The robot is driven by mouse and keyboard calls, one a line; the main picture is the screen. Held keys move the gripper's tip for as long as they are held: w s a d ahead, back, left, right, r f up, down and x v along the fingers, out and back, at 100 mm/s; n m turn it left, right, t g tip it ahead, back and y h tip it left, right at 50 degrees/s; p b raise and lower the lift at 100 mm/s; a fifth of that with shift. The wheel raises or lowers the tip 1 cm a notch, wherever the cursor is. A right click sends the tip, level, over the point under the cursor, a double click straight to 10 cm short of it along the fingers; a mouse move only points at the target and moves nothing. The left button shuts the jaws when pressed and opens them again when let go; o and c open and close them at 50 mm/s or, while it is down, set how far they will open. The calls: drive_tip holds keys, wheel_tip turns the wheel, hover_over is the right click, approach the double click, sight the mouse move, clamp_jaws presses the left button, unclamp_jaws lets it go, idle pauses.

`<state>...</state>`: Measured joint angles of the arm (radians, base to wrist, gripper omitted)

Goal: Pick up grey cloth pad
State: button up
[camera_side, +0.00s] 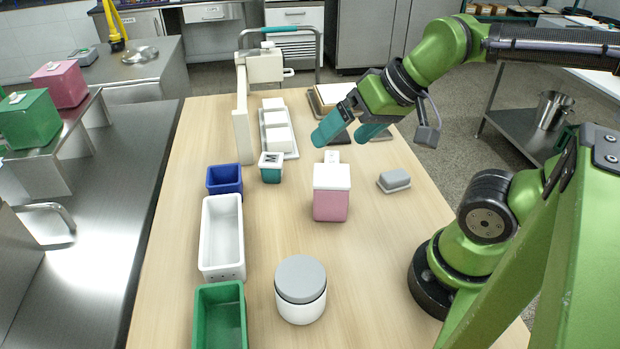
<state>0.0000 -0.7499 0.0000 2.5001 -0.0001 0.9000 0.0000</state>
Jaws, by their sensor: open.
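The grey pad (394,180) appears to be the small grey block with a paler base lying on the wooden table, right of the pink box. My gripper (345,134) has two teal fingers spread apart with nothing between them. It hangs above the table, up and to the left of the grey pad, and is clear of it. The pad is fully in view and nothing covers it.
A pink box with white lid (331,200) stands left of the pad. A white jar with grey lid (300,290), blue bin (224,180), white tray (222,238) and green bin (220,320) stand nearer and left. The table around the pad is clear.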

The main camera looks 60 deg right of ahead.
drive_tip(key=w+d+f+m+g+h, duration=0.2)
drive_tip(key=d+f+m, duration=0.15)
drive_tip(key=d, duration=0.65)
drive_tip(key=g, duration=0.5)
approach(396, 174)
drive_tip(key=shift+n, duration=0.35)
wheel_tip(396, 174, down, 10)
drive_tip(key=shift+w+a+f, duration=0.1)
drive_tip(key=shift+f, duration=0.05)
drive_tip(key=shift+c, duration=0.5)
drive_tip(key=c, duration=0.8)
